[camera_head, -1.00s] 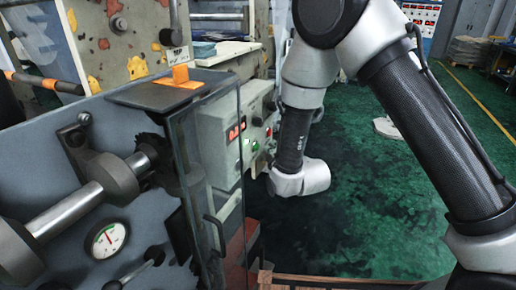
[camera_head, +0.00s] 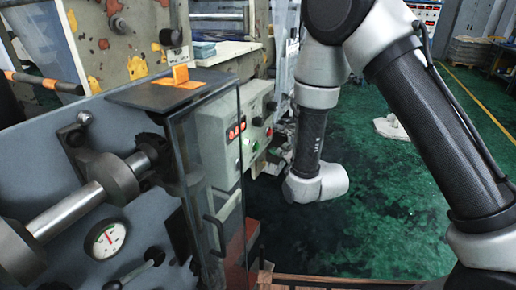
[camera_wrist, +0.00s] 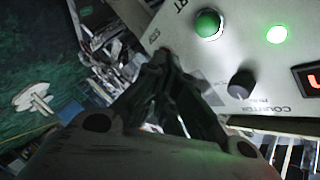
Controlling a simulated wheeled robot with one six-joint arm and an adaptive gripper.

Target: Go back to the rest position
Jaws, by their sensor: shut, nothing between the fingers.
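My gripper (camera_wrist: 168,75) shows in the wrist view with its dark fingers together and nothing between them. The panel carries a green button (camera_wrist: 208,24), a lit green lamp (camera_wrist: 277,34), a dark knob (camera_wrist: 241,84) and part of a red display (camera_wrist: 310,77). In the head view my arm reaches down over the green floor to the right of the control box (camera_head: 228,140), and the gripper itself does not show there.
The grey machine (camera_head: 60,160) with shafts and a round gauge (camera_head: 104,240) fills the left. A clear guard panel (camera_head: 212,170) stands before the control box. The green floor (camera_head: 400,190) at right is largely open, with a pale object (camera_head: 390,127) on it.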

